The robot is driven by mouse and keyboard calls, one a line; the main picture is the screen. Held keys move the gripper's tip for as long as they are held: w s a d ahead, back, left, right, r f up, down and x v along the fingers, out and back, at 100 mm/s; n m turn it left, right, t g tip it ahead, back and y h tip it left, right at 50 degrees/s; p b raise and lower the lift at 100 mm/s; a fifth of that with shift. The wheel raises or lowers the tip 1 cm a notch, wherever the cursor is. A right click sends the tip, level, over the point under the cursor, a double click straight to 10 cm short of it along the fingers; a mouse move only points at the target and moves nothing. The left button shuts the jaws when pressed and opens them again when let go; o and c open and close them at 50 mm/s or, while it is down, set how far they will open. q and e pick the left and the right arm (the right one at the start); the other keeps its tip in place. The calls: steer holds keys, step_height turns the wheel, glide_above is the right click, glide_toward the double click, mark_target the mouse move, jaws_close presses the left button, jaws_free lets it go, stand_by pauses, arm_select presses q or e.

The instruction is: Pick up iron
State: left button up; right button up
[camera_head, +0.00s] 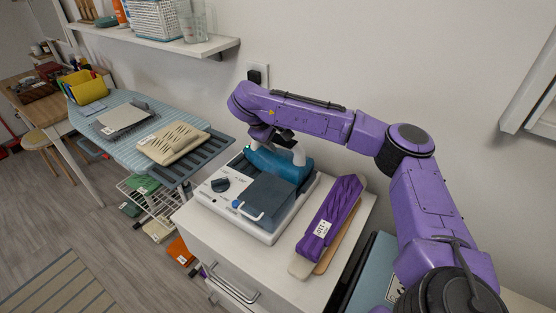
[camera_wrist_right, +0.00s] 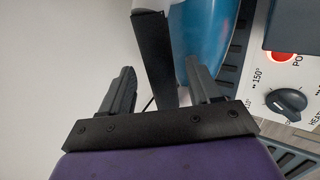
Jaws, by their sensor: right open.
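The iron (camera_head: 283,168) is blue with a pale handle part and stands on a white and dark ironing station (camera_head: 240,222) on the white cabinet. My right gripper (camera_head: 277,141) is at the top of the iron, at its far side, partly hiding it. In the right wrist view, the fingers of my right gripper (camera_wrist_right: 160,75) are apart. A dark upright bar, seemingly the iron's handle, shows between them, and the blue body of the iron (camera_wrist_right: 215,28) lies behind the right finger. I cannot tell whether the fingers touch it. My left gripper is not in view.
A purple folded cloth bundle (camera_head: 330,215) lies on boards right of the station. An ironing board (camera_head: 190,122) with folded cloths stands left. A wall shelf (camera_head: 160,42) is above, and a wall socket (camera_head: 257,76) is behind my right arm. The station has a dial (camera_wrist_right: 286,101).

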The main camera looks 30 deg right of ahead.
steer(key=shift+w+a, duration=0.1)
jaws_close()
steer(key=shift+r, duration=0.1)
steer(key=shift+w+r, duration=0.1)
